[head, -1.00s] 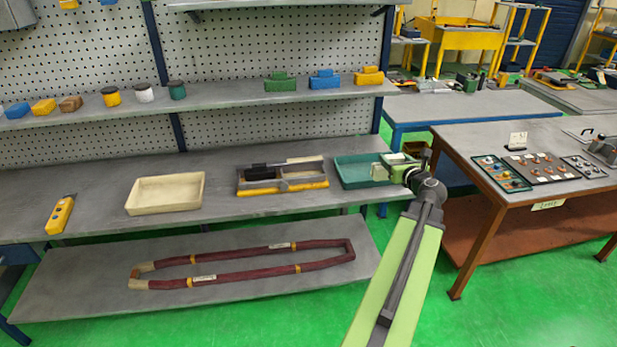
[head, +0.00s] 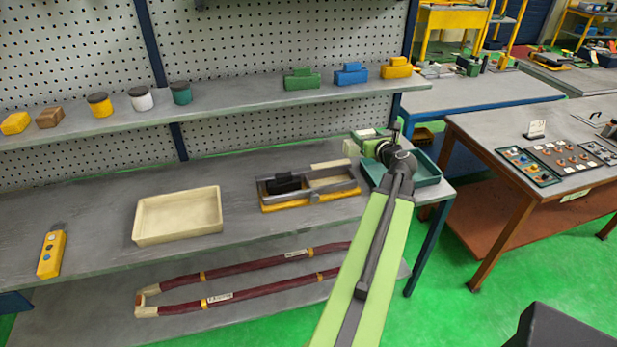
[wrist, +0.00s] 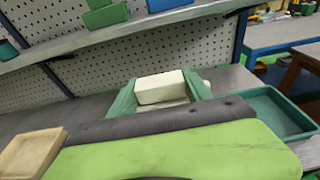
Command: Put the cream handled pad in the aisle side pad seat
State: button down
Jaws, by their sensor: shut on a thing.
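My gripper (head: 357,141) is at the back left of the teal tray, behind the right end of the two-compartment fixture. In the wrist view its green fingers (wrist: 124,100) are shut on the cream handled pad (wrist: 160,86), a pale block. Its handle cannot be made out, and my wrist hides its lower part. The fixture (head: 310,198), grey with a yellow front base, stands on the bench. A black pad (head: 284,183) lies in its left compartment. The right compartment (head: 330,183) has a pale floor and looks empty. I cannot tell which seat is the aisle side one.
The teal tray (head: 425,180) sits at the bench's right end, partly hidden by my arm. A cream tray (head: 180,215) and a yellow pendant (head: 51,250) stand left. The shelf above (head: 240,108) holds jars and coloured blocks.

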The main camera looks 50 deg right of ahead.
jog(key=shift+w+r, duration=0.1)
jog(key=shift+w, duration=0.25)
jog(key=shift+w, duration=0.1)
notch_tip(320, 180, down, 11)
jog(key=w+a+b, duration=0.1)
jog(key=a+b, duration=0.2)
jog(key=b, duration=0.8)
jog(key=w+d+f+b, duration=0.1)
jog(key=w+f+b, duration=0.2)
jog(key=w+d+f+b, duration=0.1)
jog(key=w+f+b, duration=0.3)
jog(key=w+d+f+b, duration=0.2)
jog(key=w+f+b, duration=0.2)
jog(key=shift+d+f, duration=0.1)
jog(key=shift+f, duration=0.1)
jog(key=shift+c, duration=2.2)
grip_release()
jog(key=shift+r, duration=0.1)
